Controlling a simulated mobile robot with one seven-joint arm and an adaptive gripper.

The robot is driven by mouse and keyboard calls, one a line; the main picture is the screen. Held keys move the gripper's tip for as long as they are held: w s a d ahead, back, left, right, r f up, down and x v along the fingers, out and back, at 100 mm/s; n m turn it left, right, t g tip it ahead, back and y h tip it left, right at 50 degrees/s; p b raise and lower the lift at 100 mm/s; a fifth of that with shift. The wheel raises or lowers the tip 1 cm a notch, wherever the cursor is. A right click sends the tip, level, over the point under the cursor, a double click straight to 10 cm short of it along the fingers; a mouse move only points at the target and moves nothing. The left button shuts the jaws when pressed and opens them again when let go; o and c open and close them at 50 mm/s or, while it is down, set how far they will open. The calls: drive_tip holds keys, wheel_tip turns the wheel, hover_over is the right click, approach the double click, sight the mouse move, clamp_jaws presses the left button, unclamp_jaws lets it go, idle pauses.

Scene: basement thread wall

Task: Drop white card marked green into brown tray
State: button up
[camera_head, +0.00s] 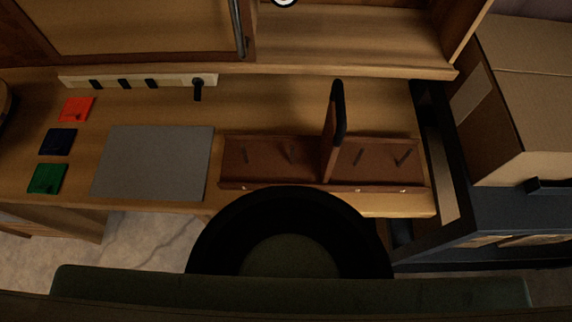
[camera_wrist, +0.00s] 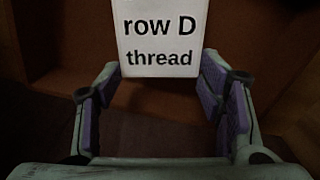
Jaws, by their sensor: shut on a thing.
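A white card (camera_wrist: 160,40) with black printing that reads "row D" and "thread" shows in the wrist view. My gripper (camera_wrist: 160,70) is shut on it, with one purple-padded finger at each side edge. The card's top is cut off by the frame, and I see no green mark on the visible part. The brown tray (camera_head: 290,177) lies on the right part of the wooden bench in the head view, with a tall dark-edged divider standing across it. Reddish-brown surfaces fill the wrist view behind the card. My gripper is not seen in the head view.
A grey mat (camera_head: 155,162) lies left of the tray, beside red (camera_head: 76,109), dark blue (camera_head: 58,142) and green (camera_head: 47,178) squares. A pale strip (camera_head: 130,82) with black pieces lies behind. A cardboard box (camera_head: 520,80) stands at the right. A round black object (camera_head: 225,235) is in front.

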drive_tip(key=o, duration=0.9)
drive_tip(key=shift+r, duration=0.1)
